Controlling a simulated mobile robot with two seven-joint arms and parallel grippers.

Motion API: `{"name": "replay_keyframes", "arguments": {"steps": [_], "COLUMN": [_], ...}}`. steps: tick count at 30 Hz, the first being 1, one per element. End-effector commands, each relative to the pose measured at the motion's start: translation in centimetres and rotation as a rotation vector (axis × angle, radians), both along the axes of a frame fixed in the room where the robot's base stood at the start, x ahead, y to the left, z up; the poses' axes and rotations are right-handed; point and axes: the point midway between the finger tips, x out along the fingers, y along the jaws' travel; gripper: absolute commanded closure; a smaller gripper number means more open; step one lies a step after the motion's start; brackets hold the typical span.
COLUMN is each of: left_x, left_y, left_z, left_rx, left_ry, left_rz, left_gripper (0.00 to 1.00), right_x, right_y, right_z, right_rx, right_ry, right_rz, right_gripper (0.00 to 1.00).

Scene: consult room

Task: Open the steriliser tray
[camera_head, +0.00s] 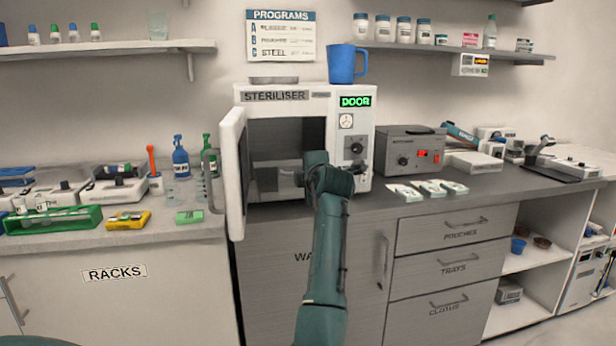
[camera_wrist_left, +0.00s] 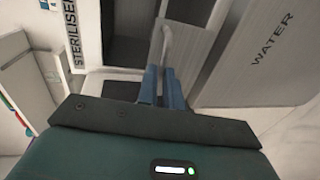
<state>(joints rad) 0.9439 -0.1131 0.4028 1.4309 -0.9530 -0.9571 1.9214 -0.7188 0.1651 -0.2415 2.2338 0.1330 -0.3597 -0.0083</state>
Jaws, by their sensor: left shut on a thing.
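The steriliser (camera_head: 359,117) stands on the worktop with its white door (camera_head: 233,170) swung open to the left. Its display reads DOOR in green. In the left wrist view, the blue fingers (camera_wrist_left: 161,80) are shut on a pale bar, the tray handle (camera_wrist_left: 167,45). How far the tray is out is unclear. My right gripper is not in view.
A blue mug (camera_head: 342,65) and a small dish (camera_head: 273,80) stand on top of the steriliser. A grey box with a red display (camera_head: 408,150) stands to its right, with pouches (camera_head: 428,189) in front. The open door and its handle (camera_head: 212,180) stick out on the left.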

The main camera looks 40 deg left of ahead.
Motion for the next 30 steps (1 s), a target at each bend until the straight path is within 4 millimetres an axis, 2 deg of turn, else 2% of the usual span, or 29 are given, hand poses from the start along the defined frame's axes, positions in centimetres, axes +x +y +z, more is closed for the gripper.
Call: {"name": "replay_keyframes", "arguments": {"steps": [16, 17, 24, 30], "left_x": [0.02, 0.01, 0.01, 0.0], "left_y": [-0.04, -0.03, -0.02, -0.01], "left_z": [0.08, 0.08, 0.06, 0.05], "left_rx": [0.001, 0.001, 0.001, 0.001], "left_ry": [-0.001, -0.001, -0.001, -0.001], "left_rz": [-0.001, -0.001, 0.0, 0.0], "left_gripper": [1.0, 0.91, 0.72, 0.7], "right_x": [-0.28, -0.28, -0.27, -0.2], "right_y": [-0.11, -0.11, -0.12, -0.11], "right_z": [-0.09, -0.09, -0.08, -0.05], "right_rx": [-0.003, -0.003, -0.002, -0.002], "right_ry": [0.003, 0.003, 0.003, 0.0], "right_rz": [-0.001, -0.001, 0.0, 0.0], "right_gripper": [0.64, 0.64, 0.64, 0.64]}}
